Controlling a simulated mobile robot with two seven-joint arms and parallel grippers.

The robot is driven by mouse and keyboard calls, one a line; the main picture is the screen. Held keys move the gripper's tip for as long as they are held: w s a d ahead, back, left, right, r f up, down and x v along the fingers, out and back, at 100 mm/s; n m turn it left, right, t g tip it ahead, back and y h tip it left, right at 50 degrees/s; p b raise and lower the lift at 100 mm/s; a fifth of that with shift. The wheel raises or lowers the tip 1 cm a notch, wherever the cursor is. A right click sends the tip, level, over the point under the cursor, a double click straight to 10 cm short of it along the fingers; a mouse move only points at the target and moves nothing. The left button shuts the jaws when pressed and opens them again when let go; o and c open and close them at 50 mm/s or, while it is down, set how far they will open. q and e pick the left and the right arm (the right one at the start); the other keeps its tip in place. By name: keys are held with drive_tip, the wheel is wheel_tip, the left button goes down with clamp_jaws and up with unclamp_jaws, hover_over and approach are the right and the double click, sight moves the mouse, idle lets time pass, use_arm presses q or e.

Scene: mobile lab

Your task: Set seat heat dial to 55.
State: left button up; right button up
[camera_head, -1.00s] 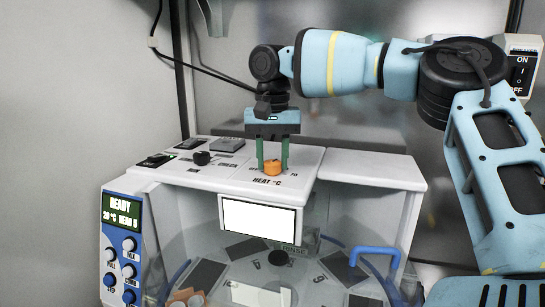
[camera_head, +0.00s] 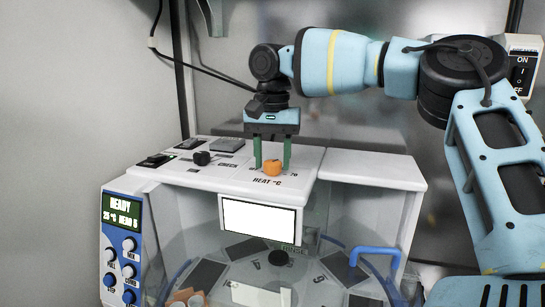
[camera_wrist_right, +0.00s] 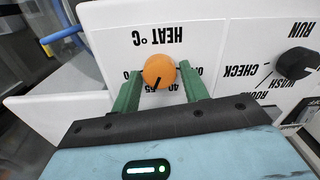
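The orange seat heat dial (camera_head: 272,168) sits on the white top panel above the printed word HEAT °C. In the right wrist view the dial (camera_wrist_right: 159,70) has a dark pointer mark at its lower edge, slightly left of centre. It points towards small numbers partly hidden by the dial and gripper. My right gripper (camera_head: 272,160) points down over the dial, with its green fingers on either side. My left gripper is not in view.
A black knob (camera_head: 202,158) and dark switches are left of the dial. A display (camera_head: 121,210) shows READY and small digits above blue-panel knobs. A blue handle (camera_head: 374,254) and a clear-walled chamber are below.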

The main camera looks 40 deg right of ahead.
sight(273, 162)
drive_tip(key=shift+o, duration=1.1)
wheel_tip(273, 162, up, 8)
drive_tip(key=shift+f, duration=0.1)
drive_tip(key=shift+f, duration=0.1)
